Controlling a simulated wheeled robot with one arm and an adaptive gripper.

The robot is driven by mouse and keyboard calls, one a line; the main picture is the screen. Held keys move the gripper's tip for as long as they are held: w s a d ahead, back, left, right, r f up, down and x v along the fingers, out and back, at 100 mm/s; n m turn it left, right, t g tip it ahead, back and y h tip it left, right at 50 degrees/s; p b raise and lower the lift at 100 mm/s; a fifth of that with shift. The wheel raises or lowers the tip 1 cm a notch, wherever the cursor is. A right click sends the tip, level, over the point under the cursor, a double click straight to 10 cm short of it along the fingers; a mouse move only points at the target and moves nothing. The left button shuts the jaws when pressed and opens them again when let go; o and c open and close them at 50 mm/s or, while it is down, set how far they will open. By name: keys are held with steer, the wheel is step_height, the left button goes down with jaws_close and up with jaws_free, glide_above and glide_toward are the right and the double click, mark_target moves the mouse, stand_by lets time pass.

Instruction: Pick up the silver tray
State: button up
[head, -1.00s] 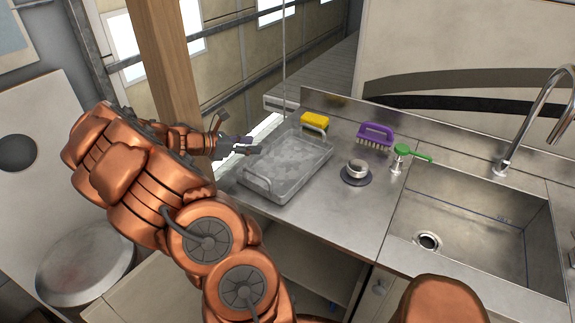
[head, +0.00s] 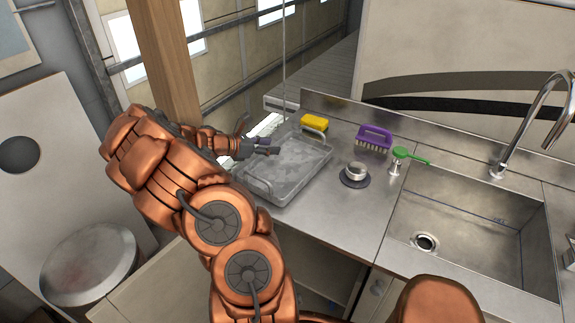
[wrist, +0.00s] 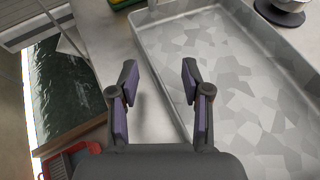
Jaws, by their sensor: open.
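The silver tray (head: 300,171) lies on the steel counter, left of the sink, with a raised handle at its near and far ends. It is empty, with a mottled grey floor. In the wrist view the tray (wrist: 228,75) fills the right side. My gripper (head: 270,146) is at the tray's left long side. In the wrist view my gripper (wrist: 158,78) is open and empty. Its right finger overlaps the tray's left wall in the picture, and its left finger is over the counter outside the tray. I cannot tell how high the fingers are above the rim.
A yellow sponge (head: 314,122), a purple brush (head: 375,137), a dark-based round pot (head: 355,173) and a green-handled brush (head: 410,155) stand behind and right of the tray. The sink (head: 470,225) and tap (head: 545,115) are further right. A wooden post (head: 163,60) rises behind my arm.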

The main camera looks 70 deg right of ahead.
steer(key=shift+c, duration=0.4)
jaws_close()
